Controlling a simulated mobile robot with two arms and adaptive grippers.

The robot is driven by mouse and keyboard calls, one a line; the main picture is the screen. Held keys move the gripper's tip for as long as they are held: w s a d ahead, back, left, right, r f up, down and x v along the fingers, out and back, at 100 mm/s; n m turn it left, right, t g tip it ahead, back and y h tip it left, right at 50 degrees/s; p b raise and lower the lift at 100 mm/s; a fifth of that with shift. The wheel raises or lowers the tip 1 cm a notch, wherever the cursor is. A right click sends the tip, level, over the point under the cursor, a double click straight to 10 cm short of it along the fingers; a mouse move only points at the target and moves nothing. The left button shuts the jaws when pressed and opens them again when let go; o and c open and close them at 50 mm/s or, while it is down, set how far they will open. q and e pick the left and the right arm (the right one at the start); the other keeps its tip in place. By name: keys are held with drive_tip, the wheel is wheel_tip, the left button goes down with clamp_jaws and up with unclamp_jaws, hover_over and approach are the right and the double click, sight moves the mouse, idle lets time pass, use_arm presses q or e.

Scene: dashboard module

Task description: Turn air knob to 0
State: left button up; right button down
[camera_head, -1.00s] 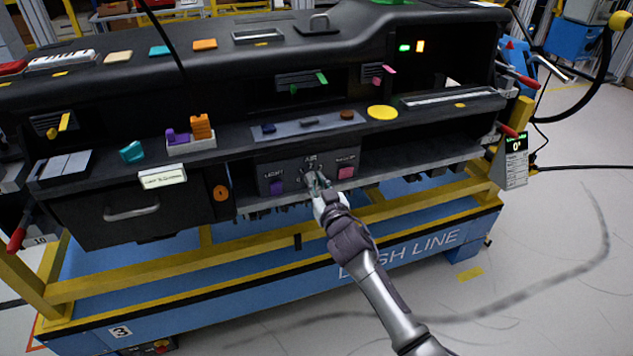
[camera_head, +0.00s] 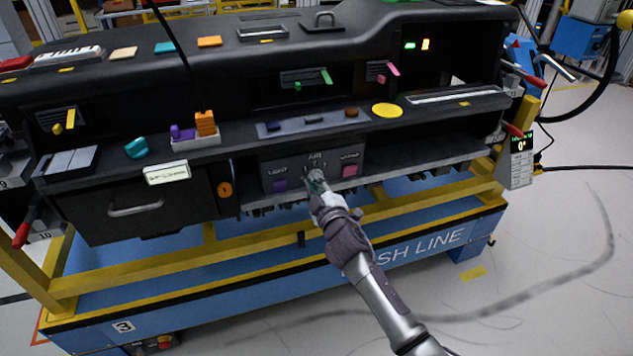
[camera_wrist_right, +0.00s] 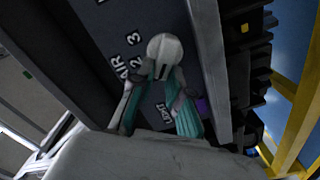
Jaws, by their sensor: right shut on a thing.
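The air knob (camera_wrist_right: 164,50) is a pale round knob with a dark mark on its rim, on the dark control panel under the "AIR" label. The digits 3 and 2 show beside it in the right wrist view; the other digits are hidden or too small. My right gripper (camera_head: 316,182) is at the panel in the head view, and its teal fingers (camera_wrist_right: 164,92) lie on either side of the knob, shut on it. In the head view the gripper mostly covers the knob. My left gripper is not in view.
The dashboard shelf (camera_head: 225,148) overhangs the panel. A yellow rail (camera_head: 250,248) runs below. A hanging display (camera_head: 521,146) reads 0°.

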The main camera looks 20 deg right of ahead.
drive_tip(key=n, duration=0.4)
drive_tip(key=shift+a+f+n, duration=0.2)
drive_tip(key=shift+f+n, duration=0.1)
drive_tip(key=shift+f, duration=0.05)
drive_tip(key=shift+f+n, duration=0.25)
drive_tip(key=shift+n, duration=1.25)
drive_tip(key=c, duration=1.1)
unclamp_jaws()
drive_tip(key=shift+s, duration=0.1)
drive_tip(key=s, duration=1.2)
drive_tip(key=shift+d, duration=0.2)
drive_tip(key=shift+w, duration=0.1)
